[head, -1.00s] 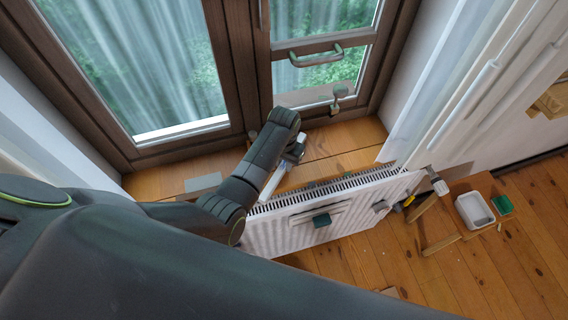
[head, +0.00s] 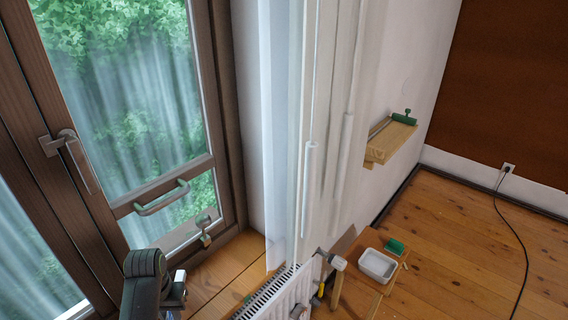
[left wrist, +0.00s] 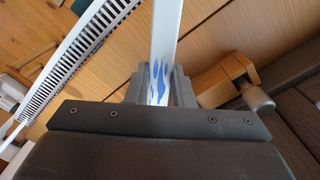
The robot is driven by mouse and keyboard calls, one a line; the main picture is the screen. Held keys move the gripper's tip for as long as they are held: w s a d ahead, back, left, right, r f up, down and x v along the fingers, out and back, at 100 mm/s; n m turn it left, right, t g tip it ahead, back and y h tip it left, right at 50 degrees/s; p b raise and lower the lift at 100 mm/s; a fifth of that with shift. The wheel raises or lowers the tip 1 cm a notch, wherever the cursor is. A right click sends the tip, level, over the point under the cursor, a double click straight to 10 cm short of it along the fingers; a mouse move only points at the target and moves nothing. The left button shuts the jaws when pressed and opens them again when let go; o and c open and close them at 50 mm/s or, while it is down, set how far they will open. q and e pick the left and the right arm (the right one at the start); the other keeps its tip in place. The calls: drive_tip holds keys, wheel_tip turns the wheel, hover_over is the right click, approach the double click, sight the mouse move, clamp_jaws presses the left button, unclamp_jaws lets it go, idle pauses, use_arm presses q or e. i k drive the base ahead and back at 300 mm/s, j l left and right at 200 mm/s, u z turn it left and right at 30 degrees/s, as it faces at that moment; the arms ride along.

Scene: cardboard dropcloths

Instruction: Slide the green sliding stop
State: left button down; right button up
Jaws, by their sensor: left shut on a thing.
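I cannot tell for sure which green part is the sliding stop. A green block (head: 404,118) sits at the far end of a small wooden wall shelf (head: 386,147), right of centre in the head view. A small green part (head: 205,219) is on the lower window frame. My left gripper (left wrist: 159,88) is shut on a white bar with blue marks (left wrist: 164,40) in the left wrist view. In the head view my left arm is at the bottom left, over the window sill, well away from the wall shelf. My right gripper is not in view.
A black cable (head: 515,235) crosses the otherwise clear floor at right.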

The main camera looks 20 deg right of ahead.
sight(406, 119)
drive_tip(key=k+l+z, duration=0.1)
drive_tip(key=k+z, duration=0.2)
drive_tip(key=k, duration=0.35)
drive_tip(key=z, duration=1.55)
drive_tip(key=i+j+z, duration=0.25)
drive_tip(key=i, duration=0.25)
drive_tip(key=i+j+z, duration=0.1)
drive_tip(key=i+z, duration=0.2)
drive_tip(key=i, duration=0.2)
drive_tip(key=i+j, duration=0.15)
drive_tip(key=i, duration=0.35)
drive_tip(key=i+j, duration=0.15)
drive_tip(key=i, duration=0.3)
drive_tip(key=i+j, duration=0.15)
drive_tip(key=i, duration=0.35)
drive_tip(key=i+u, duration=0.2)
drive_tip(key=u, duration=0.15)
drive_tip(key=i+u, duration=0.15)
drive_tip(key=u, duration=0.2)
drive_tip(key=i+l+u, duration=0.15)
drive_tip(key=u, duration=0.25)
